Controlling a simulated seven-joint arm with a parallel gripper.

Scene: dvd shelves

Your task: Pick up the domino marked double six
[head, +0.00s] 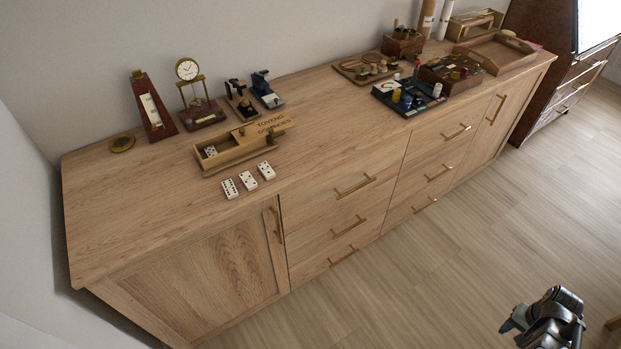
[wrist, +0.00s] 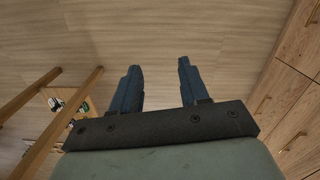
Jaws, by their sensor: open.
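Three white dominoes lie face up in a row on the wooden cabinet top, in front of the domino box (head: 240,146). The left domino (head: 230,189) shows the most pips and looks like the double six, though the pips are small. The middle domino (head: 248,181) and right domino (head: 266,171) show fewer pips. The open box holds more white pieces at its left end. My gripper (wrist: 158,72) is open and empty above the floor, its two dark fingers apart. In the head view, part of my arm shows at the lower right, far from the dominoes.
The cabinet top (head: 130,205) is bare left of the dominoes. A metronome (head: 152,110), a clock (head: 190,80) and small instruments stand behind the box. Trays and game boxes fill the right end. Drawer handles (head: 355,187) stick out in front. Wooden bars (wrist: 65,120) show left in the wrist view.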

